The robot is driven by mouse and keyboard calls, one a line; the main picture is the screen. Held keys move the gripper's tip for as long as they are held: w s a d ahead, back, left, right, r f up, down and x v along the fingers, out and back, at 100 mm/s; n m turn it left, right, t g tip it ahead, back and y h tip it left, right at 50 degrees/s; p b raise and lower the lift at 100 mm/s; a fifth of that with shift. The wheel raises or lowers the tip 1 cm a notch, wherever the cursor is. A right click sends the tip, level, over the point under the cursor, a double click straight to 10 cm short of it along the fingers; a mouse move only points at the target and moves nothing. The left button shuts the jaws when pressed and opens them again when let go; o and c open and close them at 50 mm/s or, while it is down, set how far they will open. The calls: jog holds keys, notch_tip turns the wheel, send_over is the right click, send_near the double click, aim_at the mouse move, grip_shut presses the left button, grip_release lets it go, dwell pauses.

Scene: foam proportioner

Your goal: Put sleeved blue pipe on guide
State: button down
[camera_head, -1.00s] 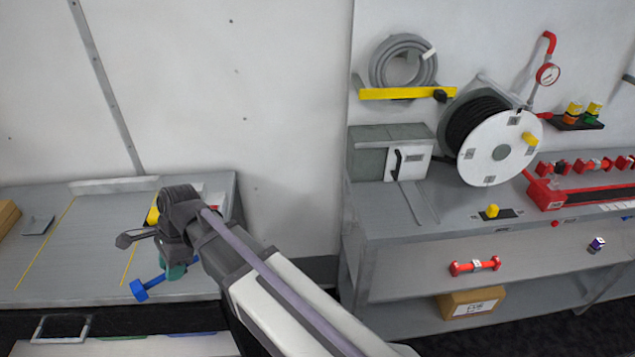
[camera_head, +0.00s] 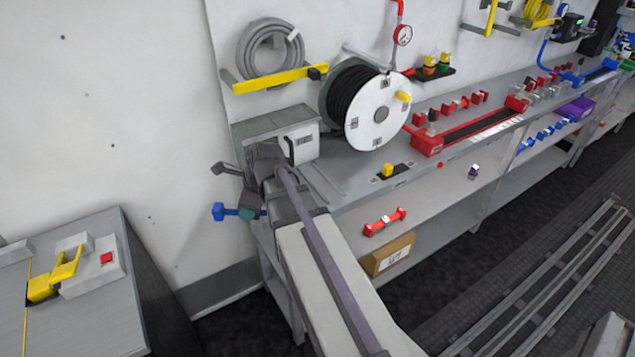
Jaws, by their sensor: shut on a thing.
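The blue pipe (camera_head: 232,211) sticks out to the left from below my wrist, near the left end of the long bench. It lies roughly level and has a wider blue end. My gripper (camera_head: 250,214) is shut on it; a teal part shows at the grip, and I cannot tell whether it is a sleeve or a finger. The arm hides the pipe's other end. A blue fixture (camera_head: 572,76) stands far right on the bench; I cannot tell whether it is the guide.
The hose reel (camera_head: 380,113) and grey box (camera_head: 285,135) stand behind my arm. A red fixture (camera_head: 428,143) with red pieces is farther right. A grey table (camera_head: 95,315) is at left; rails (camera_head: 545,275) run along the floor at right.

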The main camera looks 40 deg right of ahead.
jog(key=s+d+m+t+h, duration=0.15)
jog(key=s+d+m, duration=0.5)
jog(key=d, duration=0.65)
jog(key=s+d+m+h, duration=0.2)
jog(key=s+d+m, duration=0.3)
jog(key=s+d, duration=0.5)
jog(key=b, duration=0.3)
send_over(317, 179)
jog(key=s, duration=0.2)
jog(key=shift+s+x, duration=0.25)
jog(key=shift+x, duration=1)
notch_tip(317, 179, down, 4)
jog(key=b, duration=0.4)
jog(key=shift+a+f, duration=0.15)
jog(key=shift+w+f, duration=0.15)
jog(key=shift+f, duration=0.15)
jog(key=shift+r, duration=0.3)
jog(key=shift+f, duration=0.25)
jog(key=c, duration=0.8)
grip_release()
jog(key=shift+r, duration=0.1)
